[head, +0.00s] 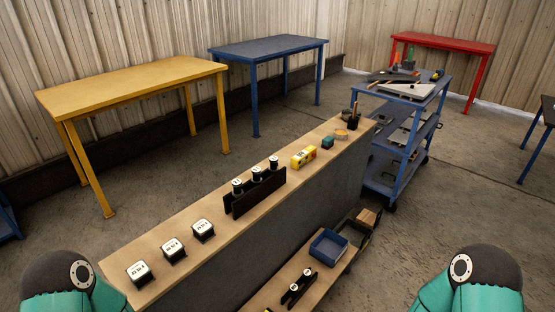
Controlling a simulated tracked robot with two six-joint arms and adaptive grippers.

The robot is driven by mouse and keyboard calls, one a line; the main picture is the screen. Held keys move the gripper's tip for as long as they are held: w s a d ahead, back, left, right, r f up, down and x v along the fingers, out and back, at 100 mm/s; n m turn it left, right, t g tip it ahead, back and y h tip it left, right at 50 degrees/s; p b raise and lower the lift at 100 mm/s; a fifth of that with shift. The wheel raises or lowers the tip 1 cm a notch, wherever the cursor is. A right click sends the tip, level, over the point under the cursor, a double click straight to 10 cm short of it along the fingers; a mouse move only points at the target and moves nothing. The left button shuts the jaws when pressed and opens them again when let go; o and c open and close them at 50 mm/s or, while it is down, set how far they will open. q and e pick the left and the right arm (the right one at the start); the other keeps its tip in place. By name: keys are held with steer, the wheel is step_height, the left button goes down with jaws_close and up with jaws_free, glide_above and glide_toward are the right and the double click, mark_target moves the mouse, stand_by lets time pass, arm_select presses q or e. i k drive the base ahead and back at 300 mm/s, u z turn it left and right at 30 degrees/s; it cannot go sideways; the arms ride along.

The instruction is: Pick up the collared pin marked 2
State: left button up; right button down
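Three dark pins with white marked tops stand in a row in a black rack (232,207) on the long wooden bench: a near pin (238,187), a middle pin (256,174) and a far pin (273,163). Their marks are too small to read surely, so I cannot tell which is marked 2. Two more small white-topped pieces, one nearer (293,287) and one farther (307,273), sit in a dark holder on the lower shelf. Only teal and dark parts of my arms show at the bottom corners. Neither gripper is in view.
Black blocks with white labelled tops (173,248) stand on the near bench (225,248). A yellow case (303,157) and small containers are farther along. A blue tray (328,246) is on the lower shelf (262,300). A blue cart (404,160) stands beyond.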

mark_target(237, 192)
steer(key=z, duration=0.95)
steer(key=i, duration=0.15)
steer(key=u, duration=2.95)
steer(key=k, duration=1.45)
steer(key=z, duration=1.4)
steer(key=i, duration=1)
